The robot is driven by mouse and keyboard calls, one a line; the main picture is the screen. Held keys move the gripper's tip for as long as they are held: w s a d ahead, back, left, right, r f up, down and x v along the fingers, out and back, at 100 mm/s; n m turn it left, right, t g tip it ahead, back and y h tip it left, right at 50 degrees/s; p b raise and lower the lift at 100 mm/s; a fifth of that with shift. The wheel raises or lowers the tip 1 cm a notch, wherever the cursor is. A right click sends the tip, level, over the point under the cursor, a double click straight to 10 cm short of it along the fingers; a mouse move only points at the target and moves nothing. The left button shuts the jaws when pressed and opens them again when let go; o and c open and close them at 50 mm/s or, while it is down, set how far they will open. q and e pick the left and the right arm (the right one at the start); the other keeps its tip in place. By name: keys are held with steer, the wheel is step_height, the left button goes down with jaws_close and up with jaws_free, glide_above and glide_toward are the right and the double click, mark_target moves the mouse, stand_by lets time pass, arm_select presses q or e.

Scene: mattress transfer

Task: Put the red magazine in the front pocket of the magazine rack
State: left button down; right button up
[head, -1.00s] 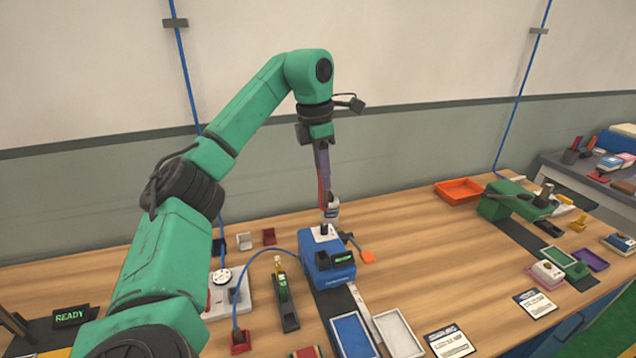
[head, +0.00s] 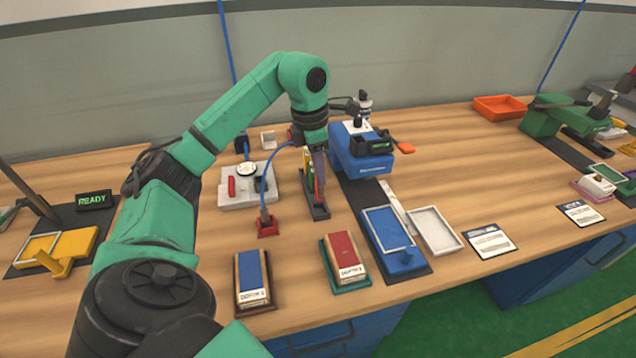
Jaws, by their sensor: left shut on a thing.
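My left gripper (head: 317,160) points down over the black narrow stand (head: 314,208), left of the blue machine. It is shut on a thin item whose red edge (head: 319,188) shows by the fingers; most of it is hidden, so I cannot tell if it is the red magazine. A yellow-green piece shows beside the fingertips at the stand; I cannot tell whether they touch. I cannot make out a magazine rack for certain. A red-topped block (head: 343,251) lies on a green base near the front edge. My right gripper is not in view.
A blue machine (head: 362,155) stands just right of the gripper, with a blue tray (head: 389,229) in front. A white device (head: 249,187) with a blue cable is to the left. A blue-topped block (head: 252,270) is near the front edge. Bare wood lies at right centre.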

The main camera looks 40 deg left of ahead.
arm_select(q)
step_height(320, 180, down, 5)
steer(key=shift+w, duration=0.1)
steer(key=c, duration=0.7)
jaws_free()
steer(key=shift+f, duration=0.1)
steer(key=shift+o, duration=0.2)
steer(key=shift+d+r, duration=0.1)
steer(key=shift+r, duration=0.1)
step_height(320, 180, up, 12)
steer(key=s+p, duration=0.1)
steer(key=shift+s+a, duration=0.15)
steer(key=shift+a, duration=0.3)
